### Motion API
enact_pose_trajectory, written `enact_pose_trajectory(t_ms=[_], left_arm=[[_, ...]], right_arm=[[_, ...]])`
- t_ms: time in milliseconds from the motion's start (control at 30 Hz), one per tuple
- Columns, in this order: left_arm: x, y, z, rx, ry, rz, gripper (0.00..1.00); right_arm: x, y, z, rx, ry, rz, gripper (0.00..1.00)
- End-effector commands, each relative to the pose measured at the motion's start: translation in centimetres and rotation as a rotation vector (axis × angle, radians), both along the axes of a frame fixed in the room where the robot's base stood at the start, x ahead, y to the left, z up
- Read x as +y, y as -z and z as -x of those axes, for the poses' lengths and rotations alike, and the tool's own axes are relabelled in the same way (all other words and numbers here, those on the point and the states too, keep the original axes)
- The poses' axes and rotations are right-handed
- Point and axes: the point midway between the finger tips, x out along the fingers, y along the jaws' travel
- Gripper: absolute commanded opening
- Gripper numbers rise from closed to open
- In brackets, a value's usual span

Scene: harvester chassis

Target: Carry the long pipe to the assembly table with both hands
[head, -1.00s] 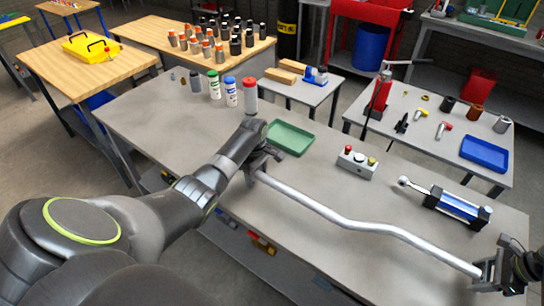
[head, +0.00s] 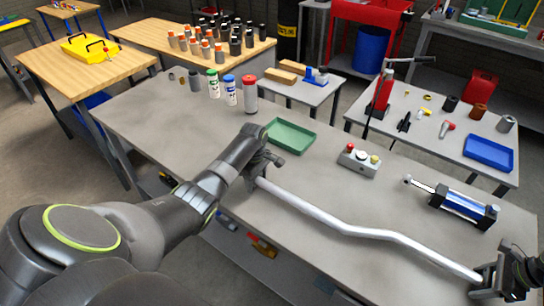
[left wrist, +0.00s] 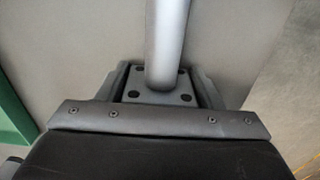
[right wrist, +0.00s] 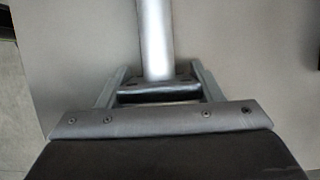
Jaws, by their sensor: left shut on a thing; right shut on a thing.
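The long pipe (head: 335,222) is a bent silvery tube running from the centre to the lower right of the head view, over the grey table (head: 165,118). My left gripper (head: 258,170) is shut on its left end; the pipe also shows between the fingers in the left wrist view (left wrist: 166,45). My right gripper (head: 487,279) is shut on its right end, at the picture's lower right edge; the pipe shows there too in the right wrist view (right wrist: 155,40). Whether the pipe touches the tabletop or hangs just above it, I cannot tell.
On the grey table stand a green tray (head: 290,137), a button box (head: 358,160), a blue cylinder (head: 462,206) and several bottles (head: 230,90). A side table with a blue tray (head: 488,153) and a red pump (head: 380,95) stands behind. The table's left middle is clear.

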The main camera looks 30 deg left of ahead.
Motion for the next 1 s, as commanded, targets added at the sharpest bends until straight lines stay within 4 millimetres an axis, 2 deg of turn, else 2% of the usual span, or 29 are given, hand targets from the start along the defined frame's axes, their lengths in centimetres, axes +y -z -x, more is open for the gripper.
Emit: enact_pose_trajectory(t_ms=[67, 100, 267, 533, 667, 767, 1000], left_arm=[[0.3, 0.3, -0.1, -0.004, -0.001, -0.007, 0.00], [0.3, 0.5, 0.0, 0.000, -0.002, -0.006, 0.61], [0.2, 0.3, 0.0, 0.001, -0.001, -0.004, 0.82], [0.1, 0.3, 0.0, 0.000, 0.000, -0.001, 0.82], [0.1, -0.3, 0.0, -0.002, -0.001, -0.002, 0.82], [0.1, -1.6, -0.1, -0.003, 0.000, -0.003, 0.82], [0.2, -6.6, -0.1, -0.005, 0.001, -0.005, 0.82]], right_arm=[[-0.2, 0.3, -0.1, -0.004, 0.002, 0.004, 0.00], [-0.3, 0.5, 0.0, 0.000, 0.002, 0.005, 0.61], [-0.2, 0.4, 0.0, 0.001, 0.002, 0.004, 0.82], [-0.1, 0.4, 0.0, 0.000, 0.000, 0.001, 0.82], [0.0, 0.4, 0.0, 0.000, 0.000, 0.001, 0.82], [0.0, 0.3, 0.0, 0.000, 0.000, 0.001, 0.82], [0.0, 0.3, 0.0, 0.000, 0.000, 0.000, 0.82]])
